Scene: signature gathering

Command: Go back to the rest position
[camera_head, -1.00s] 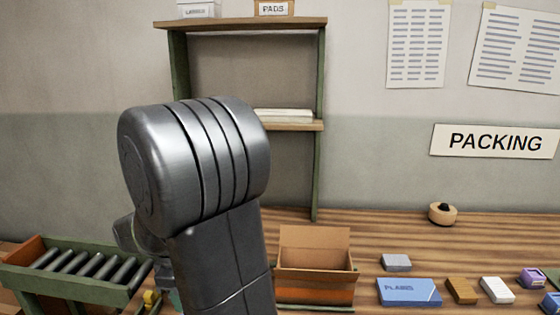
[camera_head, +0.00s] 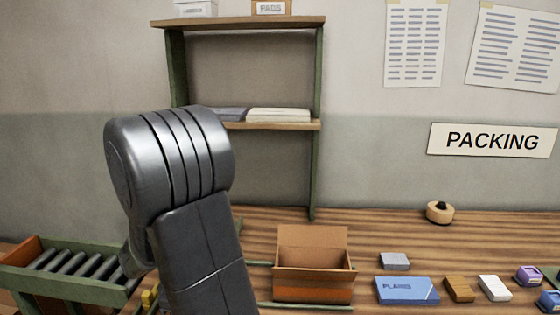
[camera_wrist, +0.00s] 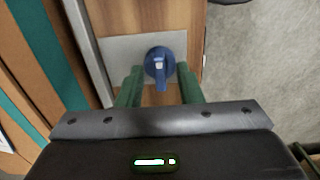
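My arm (camera_head: 195,225) fills the left middle of the head view, and my gripper is hidden behind it there. In the wrist view my gripper (camera_wrist: 160,82) shows two green fingers standing apart with a gap between them. A blue knob-like thing (camera_wrist: 158,62) appears at the fingertips, against a grey plate (camera_wrist: 118,50) on a wooden surface. It looks to be beyond the tips, and I see no clear grip on it.
The workbench (camera_head: 400,238) carries an open cardboard box (camera_head: 312,285), a blue box (camera_head: 406,291), several small blocks and a tape roll (camera_head: 440,212). A roller conveyor (camera_head: 70,272) is at left. A shelf (camera_head: 270,125) stands behind my arm.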

